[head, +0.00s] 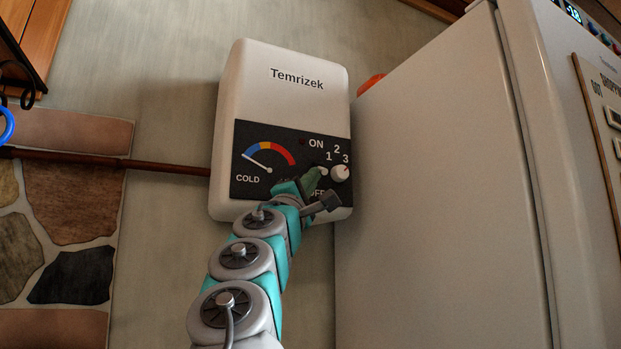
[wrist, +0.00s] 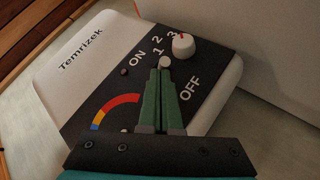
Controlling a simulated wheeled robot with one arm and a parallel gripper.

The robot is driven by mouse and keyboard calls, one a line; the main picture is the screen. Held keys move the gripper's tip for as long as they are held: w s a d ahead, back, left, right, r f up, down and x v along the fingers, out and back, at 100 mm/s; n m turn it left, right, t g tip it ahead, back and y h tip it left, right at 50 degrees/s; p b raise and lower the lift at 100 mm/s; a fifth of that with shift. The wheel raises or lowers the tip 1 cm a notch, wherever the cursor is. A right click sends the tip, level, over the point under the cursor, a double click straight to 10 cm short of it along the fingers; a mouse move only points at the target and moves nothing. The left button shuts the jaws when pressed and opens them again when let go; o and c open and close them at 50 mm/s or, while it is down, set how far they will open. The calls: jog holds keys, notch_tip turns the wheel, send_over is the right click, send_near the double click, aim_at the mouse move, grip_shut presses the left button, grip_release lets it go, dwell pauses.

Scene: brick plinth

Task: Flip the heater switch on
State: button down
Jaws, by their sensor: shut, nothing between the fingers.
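The white heater (head: 284,110), marked Temrizek, hangs on the wall with a dark control panel; it also shows in the wrist view (wrist: 75,65). The small pale switch (wrist: 165,62) sits between the ON and OFF labels, and in the head view it shows at the fingertips (head: 323,172). My gripper (wrist: 160,72) has its green fingers closed together, with the tips right at the switch. I cannot tell whether they touch it. In the head view my gripper (head: 316,175) covers part of the OFF label. The small lamp (head: 302,142) by ON looks dark.
A white round knob (head: 340,172) with a red mark stands close beside the switch, under the numbers. The temperature dial (head: 268,157) points to the cold end. A large white fridge (head: 440,180) stands close on the right. A brown pipe (head: 165,165) runs left.

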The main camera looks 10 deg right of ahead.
jog(key=shift+s+d+r+n+y+p, duration=0.1)
jog(key=shift+r+n+y+p, duration=0.1)
jog(key=shift+n+y+p, duration=0.3)
jog(key=shift+s+r+n+y+p, duration=0.1)
jog(key=shift+r+n+y+p, duration=0.05)
jog(key=shift+n+y+p, duration=0.35)
dwell(0.8)
